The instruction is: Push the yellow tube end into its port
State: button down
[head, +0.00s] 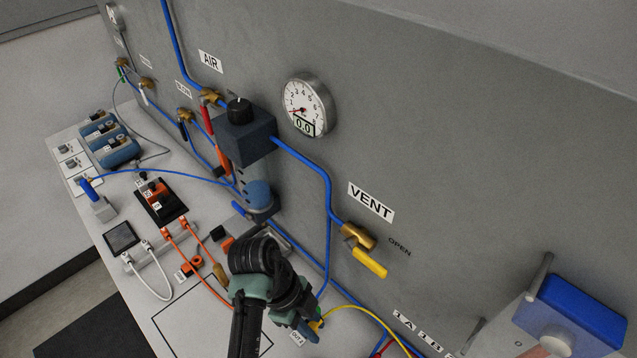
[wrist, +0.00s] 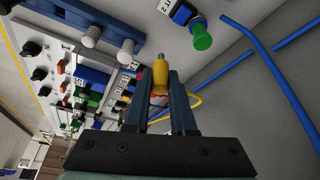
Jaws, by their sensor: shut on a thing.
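My gripper (wrist: 160,82) is shut on the yellow tube end (wrist: 160,72), which sits between the two dark blue fingers. A short grey metal tip stands out of the tube end, away from the gripper. In the head view my gripper (head: 308,331) is low in the middle, close to the panel wall. The yellow tube (head: 350,307) arcs away from it to the right. In the wrist view a blue fitting (wrist: 182,14) with a green cap (wrist: 202,38) stands beyond the tip, to the right. I cannot tell which port belongs to the yellow tube.
A blue bar (wrist: 75,22) with white plugs lies left of the tube end. Blue pipes (wrist: 270,62) run on the right. In the head view the yellow vent handle (head: 370,263) juts from the wall above my gripper. A blue-topped box (head: 578,312) stands at right.

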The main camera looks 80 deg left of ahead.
jog(key=s+a+b, duration=0.2)
jog(key=a+b, duration=0.1)
jog(key=a, duration=0.7)
jog(key=shift+s+a+f+b, duration=0.15)
jog(key=shift+a+f+b, duration=0.05)
jog(key=shift+a+b, duration=0.2)
dwell(0.4)
jog(key=shift+f+b, duration=1.35)
jog(key=shift+f, duration=0.85)
jog(key=shift+f, duration=0.15)
jog(key=shift+f, duration=0.3)
